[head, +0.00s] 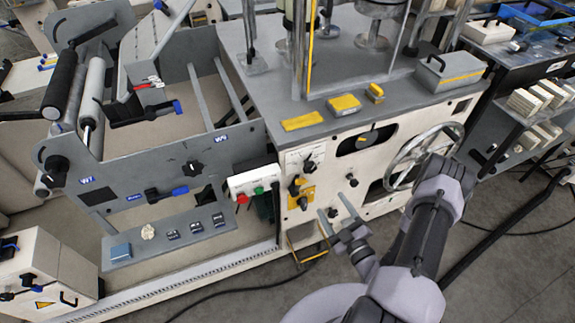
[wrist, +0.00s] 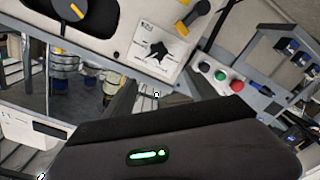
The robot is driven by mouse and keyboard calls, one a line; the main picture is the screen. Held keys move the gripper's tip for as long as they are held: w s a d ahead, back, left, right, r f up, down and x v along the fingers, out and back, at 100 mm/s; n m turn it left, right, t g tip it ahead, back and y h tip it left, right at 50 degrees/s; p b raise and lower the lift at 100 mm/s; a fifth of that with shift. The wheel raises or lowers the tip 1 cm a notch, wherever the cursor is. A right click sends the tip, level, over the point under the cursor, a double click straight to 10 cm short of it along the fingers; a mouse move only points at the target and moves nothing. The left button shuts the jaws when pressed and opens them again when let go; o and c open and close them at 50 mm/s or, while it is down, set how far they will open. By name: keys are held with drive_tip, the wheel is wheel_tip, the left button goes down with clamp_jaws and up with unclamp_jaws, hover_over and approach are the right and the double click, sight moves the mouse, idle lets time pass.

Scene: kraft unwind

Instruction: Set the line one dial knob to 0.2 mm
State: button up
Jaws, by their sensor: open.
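A white plate (wrist: 140,45) with a black pointer knob (wrist: 158,52) on it shows in the wrist view. Its scale and lettering are too small to read, so I cannot tell whether it is the line one dial. In the head view a white dial plate (head: 293,157) with a dark knob (head: 309,166) sits on the machine front, above a yellow plate (head: 306,199) with black knobs. My gripper (head: 340,226) is open and empty in front of the lower panel, below and right of these knobs and apart from them. My gripper's dark body fills the bottom of the wrist view.
A round dark gauge with a yellow pointer (head: 367,139) and a large handwheel (head: 422,155) lie to the right. A button box (head: 253,182) with red and green buttons is to the left. A grey roller frame (head: 190,155) stands further left.

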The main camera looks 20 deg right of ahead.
sight(310, 170)
drive_tip(key=w+b, duration=0.1)
drive_tip(key=w, duration=0.7)
drive_tip(key=w+b, duration=0.2)
drive_tip(key=w, duration=0.7)
drive_tip(key=shift+w+a+f, duration=0.1)
drive_tip(key=shift+a+f, duration=0.05)
drive_tip(key=shift+f, duration=0.05)
drive_tip(key=c, duration=1.4)
